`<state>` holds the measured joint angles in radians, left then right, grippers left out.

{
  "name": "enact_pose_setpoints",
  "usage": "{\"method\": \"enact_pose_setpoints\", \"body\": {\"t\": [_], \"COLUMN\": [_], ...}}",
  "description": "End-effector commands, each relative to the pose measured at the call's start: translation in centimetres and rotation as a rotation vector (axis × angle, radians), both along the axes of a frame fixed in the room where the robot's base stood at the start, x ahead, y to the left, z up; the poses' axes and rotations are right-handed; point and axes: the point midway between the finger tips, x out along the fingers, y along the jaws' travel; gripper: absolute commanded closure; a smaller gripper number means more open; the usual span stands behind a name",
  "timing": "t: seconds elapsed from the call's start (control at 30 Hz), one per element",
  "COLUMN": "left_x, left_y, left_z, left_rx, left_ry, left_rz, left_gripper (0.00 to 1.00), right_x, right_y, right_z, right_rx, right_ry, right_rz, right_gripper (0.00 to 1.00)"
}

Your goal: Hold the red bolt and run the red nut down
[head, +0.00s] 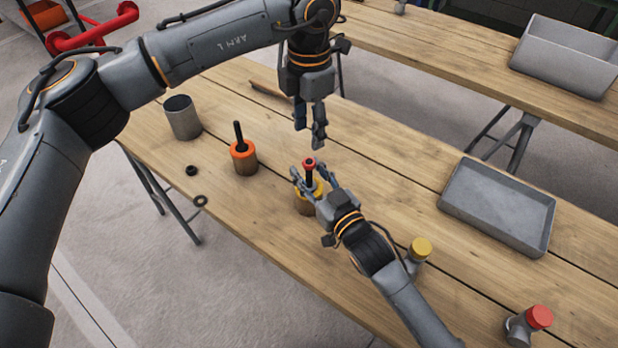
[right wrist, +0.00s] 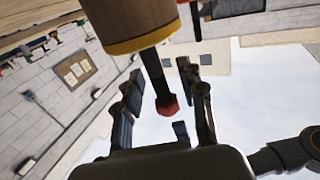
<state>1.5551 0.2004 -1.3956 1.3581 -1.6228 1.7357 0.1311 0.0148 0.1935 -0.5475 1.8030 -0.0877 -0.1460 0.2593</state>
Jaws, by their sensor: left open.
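A dark upright bolt stands in a wooden block with a yellow rim (head: 306,208) near the middle of the table. The red nut (head: 309,163) sits at the top end of the bolt; it also shows in the right wrist view (right wrist: 168,105), where the block hangs upside down. My right gripper (head: 313,179) is low at the block, with its fingers apart on either side of the bolt. In the right wrist view a gap shows between the fingers and the bolt. My left gripper (head: 310,142) is open and empty, pointing down just above the red nut.
An orange-rimmed block (head: 244,163) with a dark bolt stands to the left. Yellow-capped (head: 420,248) and red-capped (head: 538,317) fittings stand right. A grey tray (head: 498,205) lies at the right.

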Motion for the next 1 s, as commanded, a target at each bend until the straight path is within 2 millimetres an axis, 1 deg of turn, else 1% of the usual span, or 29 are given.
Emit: {"method": "enact_pose_setpoints", "body": {"t": [0.27, 0.3, 0.37, 0.4, 0.47, 0.73, 0.83, 0.93, 1.0], "left_x": [0.01, 0.01, -0.01, 0.0, 0.0, 0.0, 0.0, 0.0, -0.01], "left_y": [-0.01, -0.01, -0.01, 0.0, 0.0, -0.01, -0.01, -0.01, -0.02], "left_z": [0.0, 0.0, 0.0, 0.0, 0.0, 0.0, 0.0, 0.0, 0.01], "left_rx": [0.0, 0.0, 0.0, 0.0, 0.0, 0.0, 0.0, 0.0, 0.0], "left_ry": [0.0, 0.0, 0.0, 0.0, 0.0, 0.0, 0.0, 0.0, 0.0], "left_rz": [0.0, 0.0, 0.0, 0.0, 0.0, 0.001, 0.028, 0.116, 0.218], "left_gripper": [0.55, 0.55, 0.55, 0.55, 0.55, 0.55, 0.55, 0.55, 0.55], "right_x": [0.05, 0.05, 0.05, 0.05, 0.05, 0.04, 0.04, 0.04, 0.04], "right_y": [0.04, 0.04, 0.04, 0.04, 0.03, 0.03, 0.03, 0.03, 0.03], "right_z": [-0.03, -0.03, -0.02, -0.02, -0.02, -0.02, -0.03, -0.03, -0.02], "right_rx": [-0.001, -0.001, -0.001, 0.0, -0.001, 0.0, -0.001, -0.001, 0.0], "right_ry": [0.001, 0.001, 0.001, 0.0, 0.001, 0.0, 0.001, 0.001, 0.0], "right_rz": [0.0, 0.0, 0.0, 0.0, 0.0, 0.0, 0.0, 0.0, 0.0], "right_gripper": [0.6, 0.69, 0.81, 0.89, 1.0, 1.0, 1.0, 1.0, 1.0]}}
